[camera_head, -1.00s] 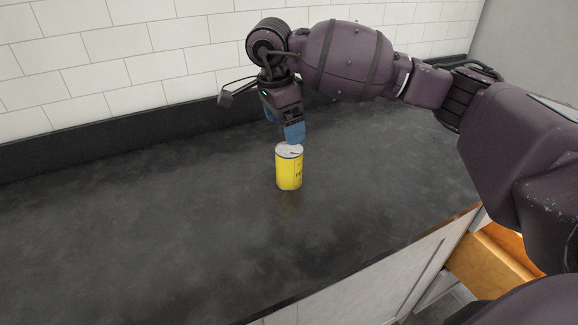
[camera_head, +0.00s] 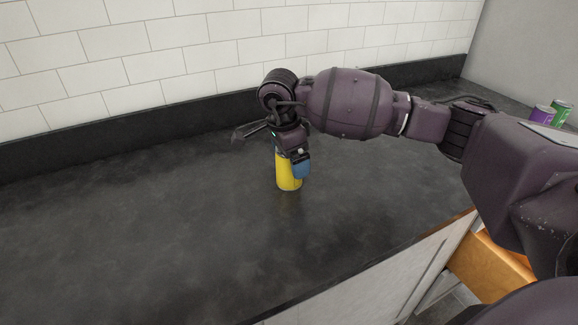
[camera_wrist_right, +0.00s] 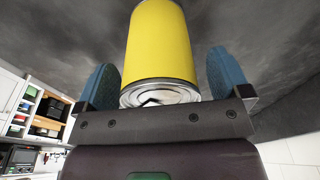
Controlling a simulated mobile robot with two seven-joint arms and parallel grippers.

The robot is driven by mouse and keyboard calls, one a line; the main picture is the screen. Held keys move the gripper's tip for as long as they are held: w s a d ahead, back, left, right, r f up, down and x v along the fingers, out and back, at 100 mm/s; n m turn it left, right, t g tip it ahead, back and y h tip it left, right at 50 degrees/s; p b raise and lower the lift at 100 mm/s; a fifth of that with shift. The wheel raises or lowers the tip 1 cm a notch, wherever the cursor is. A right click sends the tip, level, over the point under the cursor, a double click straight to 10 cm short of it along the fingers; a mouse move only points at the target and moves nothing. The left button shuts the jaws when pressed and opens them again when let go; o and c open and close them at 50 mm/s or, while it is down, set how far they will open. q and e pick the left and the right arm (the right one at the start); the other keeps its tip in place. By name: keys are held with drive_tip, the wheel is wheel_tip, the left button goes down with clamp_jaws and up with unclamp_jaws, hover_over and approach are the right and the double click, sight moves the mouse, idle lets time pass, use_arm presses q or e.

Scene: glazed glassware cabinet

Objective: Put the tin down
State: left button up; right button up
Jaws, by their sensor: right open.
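The yellow tin (camera_head: 288,183) stands upright on the dark countertop (camera_head: 180,220). Its upper part is hidden behind my right gripper (camera_head: 290,168) in the head view. In the right wrist view the tin (camera_wrist_right: 160,45) lies between the two blue fingers of the right gripper (camera_wrist_right: 165,75), its silver lid end toward the palm. A gap shows between the tin and each finger, so the gripper is open around it and not closed on it. My left gripper is not in view.
A purple can (camera_head: 542,114) and a green can (camera_head: 561,112) stand at the far right, partly behind my arm. A dark upstand (camera_head: 90,138) and white tiled wall run along the back. An orange wooden drawer (camera_head: 490,262) is open below the counter's front edge. The counter's left side is clear.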

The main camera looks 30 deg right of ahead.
drive_tip(key=shift+r, duration=0.15)
drive_tip(key=c, duration=1.3)
